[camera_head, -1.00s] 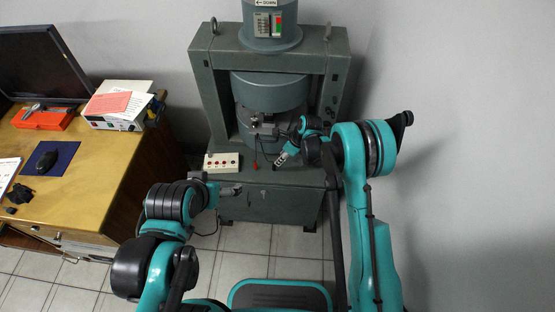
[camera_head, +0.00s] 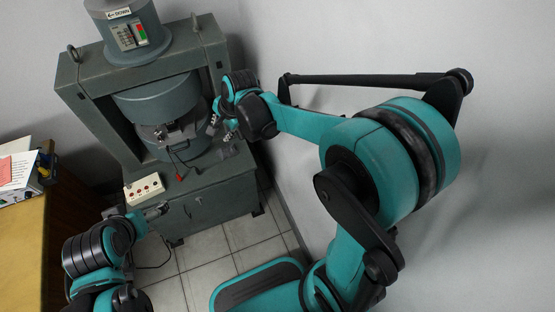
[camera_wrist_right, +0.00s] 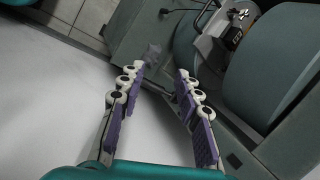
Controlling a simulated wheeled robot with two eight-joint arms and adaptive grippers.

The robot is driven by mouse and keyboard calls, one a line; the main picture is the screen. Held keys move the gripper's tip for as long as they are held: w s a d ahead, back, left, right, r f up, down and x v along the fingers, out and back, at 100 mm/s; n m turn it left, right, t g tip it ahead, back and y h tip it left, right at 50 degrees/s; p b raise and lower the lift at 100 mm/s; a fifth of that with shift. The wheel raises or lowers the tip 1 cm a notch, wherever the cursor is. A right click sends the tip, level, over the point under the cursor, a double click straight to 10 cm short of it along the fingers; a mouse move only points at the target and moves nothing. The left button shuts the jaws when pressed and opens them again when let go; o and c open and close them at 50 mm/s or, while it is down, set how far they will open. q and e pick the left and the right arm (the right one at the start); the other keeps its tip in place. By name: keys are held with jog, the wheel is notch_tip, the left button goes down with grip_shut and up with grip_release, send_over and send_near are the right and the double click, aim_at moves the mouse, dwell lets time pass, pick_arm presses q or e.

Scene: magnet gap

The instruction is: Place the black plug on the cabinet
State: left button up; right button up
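The grey-green cabinet (camera_head: 205,205) is the base of the magnet machine, and its top also carries a white control box. My right gripper (camera_head: 222,130) is over the right part of the cabinet top. In the right wrist view its padded fingers (camera_wrist_right: 160,88) are spread, with nothing between the pads. A small dark grey piece (camera_wrist_right: 152,55) lies beyond the fingertips near the cabinet edge; I cannot tell if it is the black plug. My left gripper (camera_head: 155,211) is by the cabinet's front left, its opening unclear.
The white control box (camera_head: 144,189) stands on the cabinet's left front. A red-tipped lead (camera_head: 180,176) hangs near the magnet poles (camera_head: 164,128). The wooden desk (camera_head: 22,240) is at the left edge. Grey wall stands close on the right.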

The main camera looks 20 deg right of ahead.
jog(key=s+d+r+n+t, duration=0.1)
jog(key=s+d+n, duration=0.2)
jog(key=s, duration=0.3)
jog(key=s+d+r+n+t+h, duration=0.1)
jog(key=s+d+r+n, duration=0.1)
jog(key=s+n, duration=0.4)
jog(key=s+d+r+n+h, duration=0.1)
jog(key=s+d+n, duration=0.3)
jog(key=s, duration=0.4)
jog(key=shift+s+r+t, duration=0.15)
jog(key=shift+r+t, duration=0.25)
jog(key=shift+r, duration=0.05)
jog(key=shift+d, duration=0.1)
